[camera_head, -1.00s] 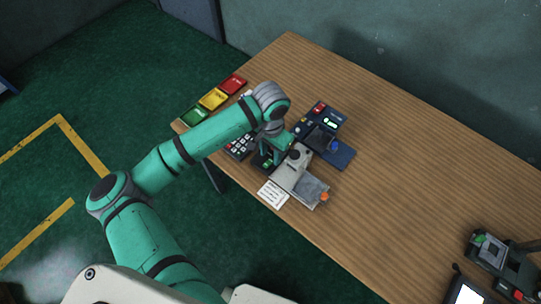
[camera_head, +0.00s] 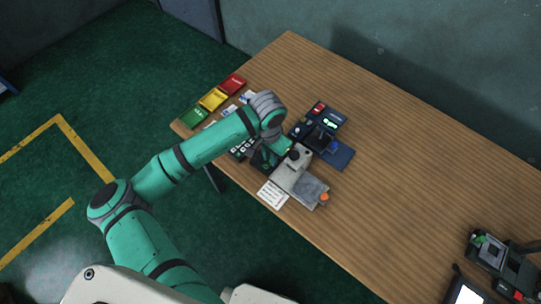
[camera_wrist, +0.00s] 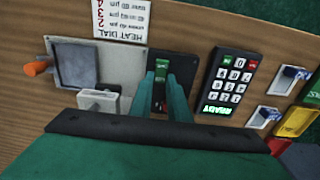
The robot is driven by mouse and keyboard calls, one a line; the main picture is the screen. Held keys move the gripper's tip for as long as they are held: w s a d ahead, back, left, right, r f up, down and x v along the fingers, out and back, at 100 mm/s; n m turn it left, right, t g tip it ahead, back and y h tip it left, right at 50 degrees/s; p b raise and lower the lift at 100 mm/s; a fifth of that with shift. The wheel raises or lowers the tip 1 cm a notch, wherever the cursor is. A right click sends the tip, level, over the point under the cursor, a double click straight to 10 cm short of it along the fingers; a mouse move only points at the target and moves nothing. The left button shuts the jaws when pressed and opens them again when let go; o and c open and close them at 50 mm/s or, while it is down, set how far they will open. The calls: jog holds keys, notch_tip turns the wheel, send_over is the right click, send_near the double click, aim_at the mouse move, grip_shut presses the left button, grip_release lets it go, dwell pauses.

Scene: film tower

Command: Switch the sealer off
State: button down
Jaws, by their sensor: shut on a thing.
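The sealer (camera_head: 300,178) is a pale grey device near the table's front edge, with a grey pad and an orange knob. It also shows at the left of the wrist view (camera_wrist: 54,100). Beside it is a dark plate (camera_wrist: 186,68) carrying a switch with a green face (camera_wrist: 162,72). My gripper (camera_wrist: 162,88) is over this plate, its two fingers on either side of the switch and shut on it. The fingers hide part of the switch, so its position is unclear. In the head view my gripper (camera_head: 268,158) is mostly hidden by my wrist.
A keypad (camera_wrist: 230,83) with a lit green display stands beside the plate. A "HEAT DIAL" card (camera_wrist: 122,18) lies by the sealer. Green, yellow (camera_head: 213,99) and red trays line the left edge. A dark blue device (camera_head: 340,155) stands behind. The table's middle right is clear.

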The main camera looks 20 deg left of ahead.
jog(key=shift+s+a+t+h, duration=0.1)
jog(key=shift+s+t+h, duration=0.15)
jog(key=shift+t, duration=0.4)
jog(key=shift+s+a+t+h, duration=0.1)
jog(key=shift+s+t+h, duration=0.1)
jog(key=shift+t, duration=0.45)
jog(key=shift+d+r, duration=0.1)
jog(key=c, duration=1.7)
grip_release()
jog(key=v, duration=1)
jog(key=shift+s+r, duration=0.15)
jog(key=shift+r, duration=0.2)
